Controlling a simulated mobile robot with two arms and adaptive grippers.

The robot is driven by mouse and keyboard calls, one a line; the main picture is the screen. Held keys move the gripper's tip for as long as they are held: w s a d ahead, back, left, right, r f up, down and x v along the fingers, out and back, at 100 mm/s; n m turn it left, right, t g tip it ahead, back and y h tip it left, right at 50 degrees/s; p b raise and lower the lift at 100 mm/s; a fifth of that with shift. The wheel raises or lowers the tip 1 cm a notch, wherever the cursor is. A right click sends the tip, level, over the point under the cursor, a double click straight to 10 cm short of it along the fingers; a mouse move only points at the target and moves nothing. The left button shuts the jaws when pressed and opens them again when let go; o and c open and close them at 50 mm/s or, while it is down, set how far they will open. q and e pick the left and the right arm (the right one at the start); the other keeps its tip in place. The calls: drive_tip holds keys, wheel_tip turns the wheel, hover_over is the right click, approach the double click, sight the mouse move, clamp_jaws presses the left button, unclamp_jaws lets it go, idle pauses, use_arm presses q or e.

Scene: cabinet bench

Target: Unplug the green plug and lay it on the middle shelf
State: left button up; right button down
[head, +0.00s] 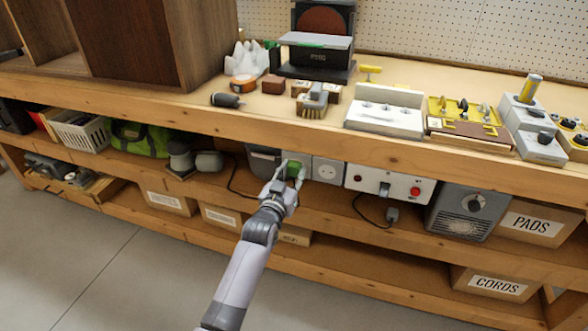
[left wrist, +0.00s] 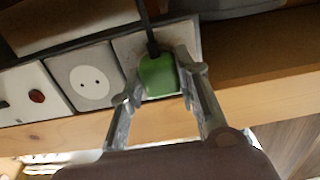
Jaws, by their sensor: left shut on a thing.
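The green plug (head: 293,169) is at the left outlet of the socket strip under the bench top. In the left wrist view the green plug (left wrist: 158,77) sits against the socket plate (left wrist: 128,48), with a black cord leaving it. My left gripper (head: 290,177) is shut on the plug, one finger on each side; it also shows in the left wrist view (left wrist: 158,92). I cannot tell whether the plug is fully seated. The middle shelf (head: 335,214) runs below the sockets. My right gripper is not in view.
An empty socket (head: 327,170) and a panel with a red button (head: 390,184) are right of the plug. The bench top edge (head: 250,125) overhangs.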

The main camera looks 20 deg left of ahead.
use_arm(q)
clamp_jaws()
drive_tip(key=shift+s, duration=0.15)
